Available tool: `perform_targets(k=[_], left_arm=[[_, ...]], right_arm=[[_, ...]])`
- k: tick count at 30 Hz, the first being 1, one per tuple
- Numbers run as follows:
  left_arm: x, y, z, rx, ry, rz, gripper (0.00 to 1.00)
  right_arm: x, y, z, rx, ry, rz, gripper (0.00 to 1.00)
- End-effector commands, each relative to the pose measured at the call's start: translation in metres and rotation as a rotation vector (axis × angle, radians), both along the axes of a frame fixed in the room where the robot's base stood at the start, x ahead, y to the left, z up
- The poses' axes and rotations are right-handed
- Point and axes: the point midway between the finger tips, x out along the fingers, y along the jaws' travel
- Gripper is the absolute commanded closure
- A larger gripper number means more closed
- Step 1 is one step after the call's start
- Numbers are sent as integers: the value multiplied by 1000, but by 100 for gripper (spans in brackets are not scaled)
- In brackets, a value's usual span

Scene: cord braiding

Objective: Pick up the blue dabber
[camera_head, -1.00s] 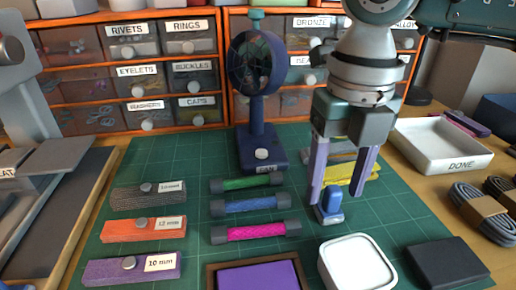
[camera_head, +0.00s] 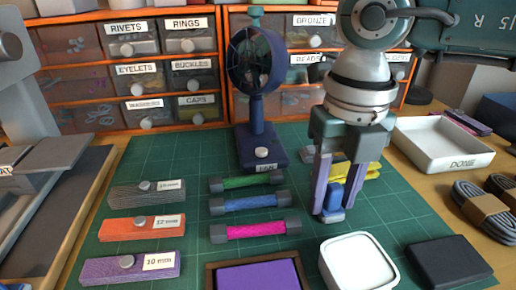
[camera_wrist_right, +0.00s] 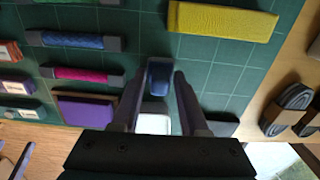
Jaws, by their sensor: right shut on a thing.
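The blue dabber (camera_head: 333,201) stands upright on the green mat (camera_head: 190,164), right of the braided cords. My right gripper (camera_head: 335,200) comes down over it from above, with its two purple fingers on either side, and is shut on it. In the right wrist view the dabber (camera_wrist_right: 158,77) shows between the fingertips (camera_wrist_right: 159,85). The fingers partly hide it in the head view. I cannot tell any clear gap under it. My left gripper is not in the head view.
A white square tub (camera_head: 357,262) and a black block (camera_head: 448,262) stand in front. A yellow bundle (camera_head: 368,171) lies just behind the gripper. A blue fan (camera_head: 262,150) stands behind left. The DONE tray (camera_head: 462,163) is at right. Green, blue and pink cords (camera_head: 250,230) lie left.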

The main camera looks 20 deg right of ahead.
Motion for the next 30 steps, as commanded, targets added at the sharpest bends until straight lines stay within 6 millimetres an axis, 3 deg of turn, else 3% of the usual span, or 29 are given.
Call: perform_targets(k=[9, 14, 20, 30], left_arm=[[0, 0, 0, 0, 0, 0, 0], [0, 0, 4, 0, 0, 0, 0], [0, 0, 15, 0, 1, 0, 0], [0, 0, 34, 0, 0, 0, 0]], right_arm=[[0, 0, 2, 0, -1, 0, 100], [1, 0, 14, 1, -3, -1, 100], [2, 0, 54, 1, -6, 0, 100], [1, 0, 155, 1, -5, 1, 100]])
